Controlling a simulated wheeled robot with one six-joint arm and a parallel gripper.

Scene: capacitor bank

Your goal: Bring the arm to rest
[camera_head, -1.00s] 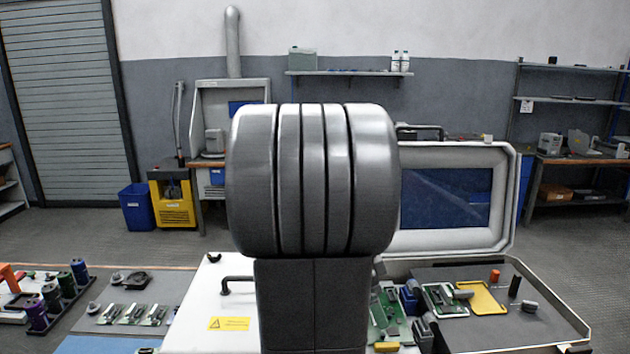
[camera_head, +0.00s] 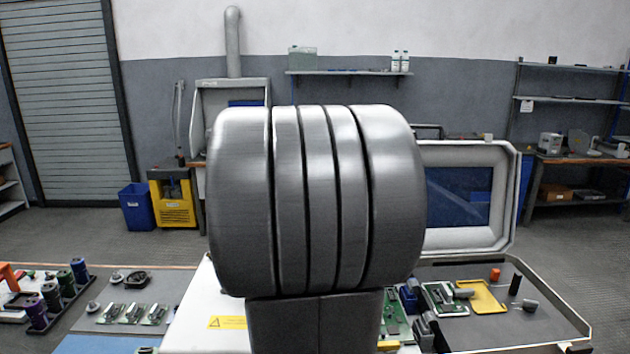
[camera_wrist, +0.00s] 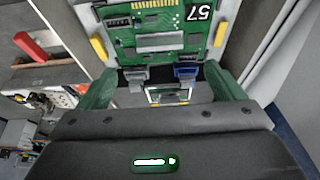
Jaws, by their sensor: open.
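My gripper (camera_wrist: 160,74) shows in the wrist view with its two green fingers spread apart and nothing held between them. A green circuit board (camera_wrist: 160,30) marked 57 lies beyond the fingertips, with a yellow tab on each side. A grey clip (camera_wrist: 136,75) and a blue clip (camera_wrist: 187,71) sit at the board's near edge, seen between the fingers. In the head view my own arm fills the middle, and my gripper is hidden there.
An open case (camera_head: 555,318) with boards and a yellow tray (camera_head: 483,297) stands at the right. A workbench at the left holds several spools (camera_head: 50,297) and small boards (camera_head: 130,313). A blue bin (camera_head: 137,207) stands behind on the floor.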

